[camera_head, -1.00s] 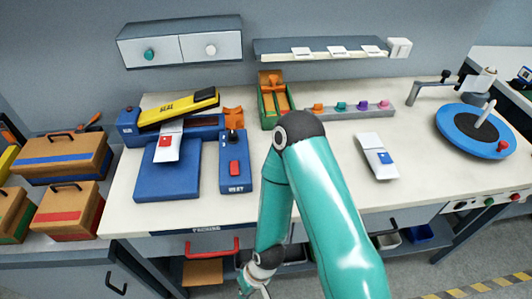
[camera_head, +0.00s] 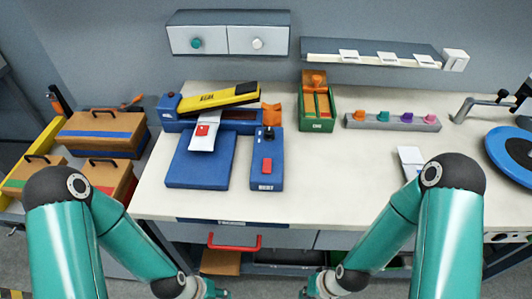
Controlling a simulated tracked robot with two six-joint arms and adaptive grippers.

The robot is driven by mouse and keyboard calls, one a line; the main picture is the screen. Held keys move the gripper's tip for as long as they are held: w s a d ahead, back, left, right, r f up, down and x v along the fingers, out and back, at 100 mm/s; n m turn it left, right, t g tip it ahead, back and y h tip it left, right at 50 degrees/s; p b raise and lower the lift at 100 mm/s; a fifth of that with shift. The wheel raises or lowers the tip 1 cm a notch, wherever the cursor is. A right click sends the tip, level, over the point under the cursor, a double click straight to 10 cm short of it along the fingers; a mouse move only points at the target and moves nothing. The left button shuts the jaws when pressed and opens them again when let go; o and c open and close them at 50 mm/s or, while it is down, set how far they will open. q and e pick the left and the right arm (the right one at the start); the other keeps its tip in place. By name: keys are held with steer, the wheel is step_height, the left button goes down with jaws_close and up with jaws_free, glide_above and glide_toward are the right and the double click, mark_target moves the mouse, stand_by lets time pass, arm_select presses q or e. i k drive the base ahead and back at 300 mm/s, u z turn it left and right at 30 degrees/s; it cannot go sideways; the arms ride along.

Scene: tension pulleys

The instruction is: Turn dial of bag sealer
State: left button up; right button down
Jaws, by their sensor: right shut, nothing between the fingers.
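The bag sealer is blue with a yellow "SEAL" arm (camera_head: 222,98) and a blue base plate (camera_head: 198,172) on the bench, left of centre. A white bag with a red mark (camera_head: 204,132) lies under the arm. Beside it is a blue control box (camera_head: 266,180) with a small black knob (camera_head: 268,132), which may be the dial, and a red switch (camera_head: 267,165). My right gripper (camera_head: 307,293) is low at the bottom edge, in front of the bench, shut and empty. My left gripper (camera_head: 222,293) is also there, partly cut off; its jaws are unclear. Both are apart from the sealer.
A green box with orange parts (camera_head: 317,112) and a grey strip of coloured knobs (camera_head: 392,122) stand behind. A white packet (camera_head: 408,158) is partly behind my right arm. A blue turntable (camera_head: 512,152) is at right, wooden boxes (camera_head: 100,135) at left. The bench middle is clear.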

mark_target(268, 135)
steer(key=u, duration=1.35)
steer(key=k, duration=0.65)
steer(key=z, duration=0.45)
